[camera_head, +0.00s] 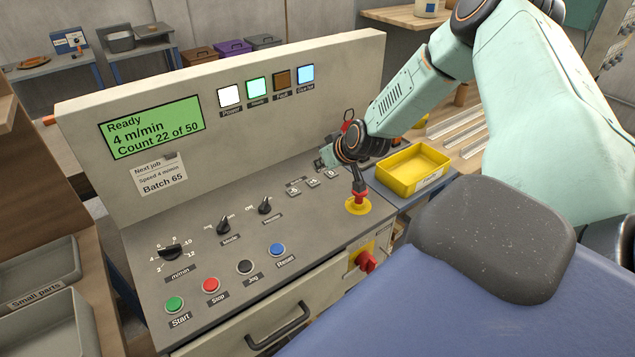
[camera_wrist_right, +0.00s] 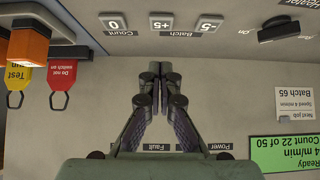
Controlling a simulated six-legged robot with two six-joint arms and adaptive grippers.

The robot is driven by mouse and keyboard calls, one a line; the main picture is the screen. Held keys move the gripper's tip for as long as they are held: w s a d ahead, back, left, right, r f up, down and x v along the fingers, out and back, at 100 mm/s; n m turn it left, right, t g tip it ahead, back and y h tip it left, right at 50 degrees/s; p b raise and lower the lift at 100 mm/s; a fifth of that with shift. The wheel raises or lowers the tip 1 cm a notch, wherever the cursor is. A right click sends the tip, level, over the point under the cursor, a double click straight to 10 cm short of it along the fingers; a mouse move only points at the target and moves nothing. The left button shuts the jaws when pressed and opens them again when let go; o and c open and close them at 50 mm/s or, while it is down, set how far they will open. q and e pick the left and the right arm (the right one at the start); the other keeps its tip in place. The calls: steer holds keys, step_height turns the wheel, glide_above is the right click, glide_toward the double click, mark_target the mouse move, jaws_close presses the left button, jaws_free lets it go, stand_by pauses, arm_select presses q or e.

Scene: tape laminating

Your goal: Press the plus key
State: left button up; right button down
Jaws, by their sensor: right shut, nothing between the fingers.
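The plus key is the light grey "+5" key (camera_head: 313,183) in the Batch group on the console's sloping desk. It also shows upside down in the right wrist view (camera_wrist_right: 160,22). The "-5" key (camera_wrist_right: 206,24) and the "0" key (camera_wrist_right: 113,24) flank it. My right gripper (camera_wrist_right: 160,68) is shut and empty. In the wrist picture its fingertips point towards the "+5" key, with bare panel showing between. In the head view my right gripper (camera_head: 325,160) is small and partly hidden by its wrist, above and behind the keys. My left gripper is out of view.
A red-topped button on a yellow base (camera_head: 358,206) stands right of the keys, close to my right wrist. Knobs (camera_head: 265,206) and coloured buttons (camera_head: 278,250) lie left. The green display (camera_head: 150,127) reads "Count 22 of 50". A yellow tray (camera_head: 412,170) is at right.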

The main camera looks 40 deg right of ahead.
mark_target(311, 180)
steer(key=b+x, duration=0.2)
steer(key=x, duration=0.1)
steer(key=shift+a+f, duration=0.15)
steer(key=shift+f, duration=0.1)
steer(key=shift+s+f+b, duration=0.15)
steer(key=shift+f+b, duration=0.45)
steer(key=shift+f, duration=0.3)
steer(key=shift+s+f, duration=0.1)
steer(key=shift+f, duration=0.5)
steer(key=shift+f+b, duration=0.1)
steer(key=shift+b, duration=0.25)
